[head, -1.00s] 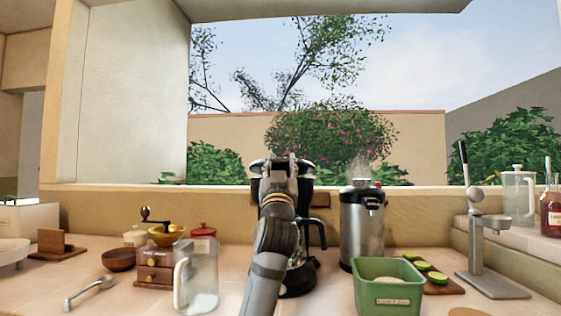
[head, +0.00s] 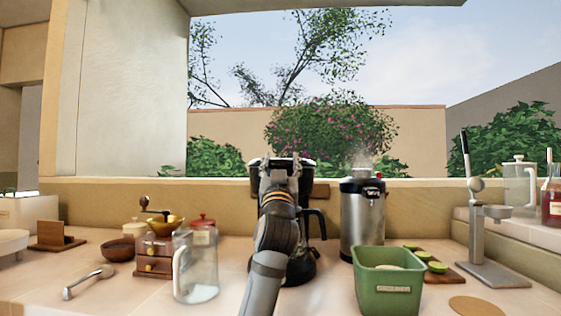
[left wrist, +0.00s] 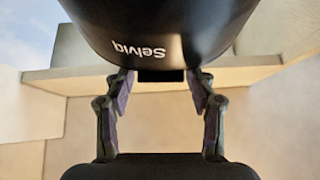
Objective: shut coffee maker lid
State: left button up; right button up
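The black coffee maker (head: 303,270) stands on the counter, mostly hidden behind my left arm in the head view; part of its dark handle shows at the right. Its black top (head: 308,167) shows behind and beside my left gripper (head: 279,166). The left wrist view shows a rounded black surface with light "Selviq" lettering (left wrist: 150,25), right by the fingertips of my left gripper (left wrist: 160,88). The fingers are apart with nothing between them. The tips look close to the black surface, but I cannot tell if they touch. The lid's exact angle is hidden. My right gripper is not in view.
A steaming steel urn (head: 362,220) stands just right of the coffee maker. A green bin (head: 388,290) is at front right, and a glass pitcher (head: 197,268) and wooden grinder (head: 155,256) are at left. The window ledge runs behind.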

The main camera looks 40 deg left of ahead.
pick_arm(q)
jog(key=shift+s+d+r, duration=0.1)
jog(key=shift+s+r, duration=0.05)
jog(key=shift+s, duration=0.05)
jog(key=v, duration=1.2)
jog(key=shift+w, duration=0.1)
